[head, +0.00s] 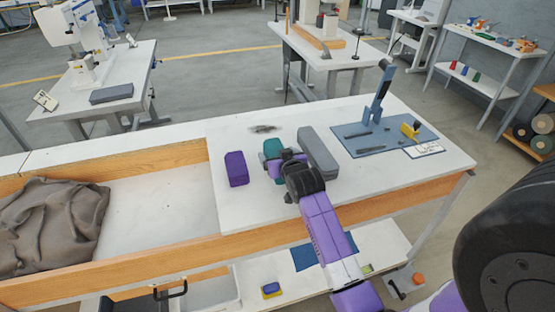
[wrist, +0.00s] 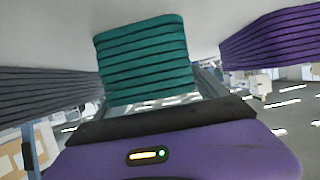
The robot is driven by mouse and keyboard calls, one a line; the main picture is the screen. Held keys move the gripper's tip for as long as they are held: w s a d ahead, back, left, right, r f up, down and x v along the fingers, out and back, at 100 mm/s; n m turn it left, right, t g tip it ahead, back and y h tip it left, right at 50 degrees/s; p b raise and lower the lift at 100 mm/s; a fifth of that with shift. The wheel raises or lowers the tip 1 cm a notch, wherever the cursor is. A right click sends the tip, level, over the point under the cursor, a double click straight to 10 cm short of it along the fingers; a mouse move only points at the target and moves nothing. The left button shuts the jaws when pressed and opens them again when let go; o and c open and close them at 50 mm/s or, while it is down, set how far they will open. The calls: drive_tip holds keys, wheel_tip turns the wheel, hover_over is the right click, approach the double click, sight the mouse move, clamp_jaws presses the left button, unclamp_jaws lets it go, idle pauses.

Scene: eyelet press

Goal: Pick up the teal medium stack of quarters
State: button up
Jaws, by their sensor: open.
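The teal stack of quarters (head: 271,147) stands on the white tabletop between a purple stack and a grey stack. In the head view, my gripper (head: 284,160) is low over the table at the teal stack and covers part of it. In the wrist view, the teal stack (wrist: 145,55) with its layered edges is straight ahead of my open gripper (wrist: 152,98). A finger shows beside its lower right. I cannot tell whether the fingers touch it or how far they reach around it.
The purple stack (head: 236,168) is left of the teal one and the long grey stack (head: 318,150) is close on its right. A blue base with an upright lever (head: 378,95) stands further right. Dark cloth (head: 50,225) lies in the sunken left part of the bench.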

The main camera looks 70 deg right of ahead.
drive_tip(key=c, duration=1.6)
drive_tip(key=shift+r, duration=0.1)
drive_tip(key=shift+c, duration=1)
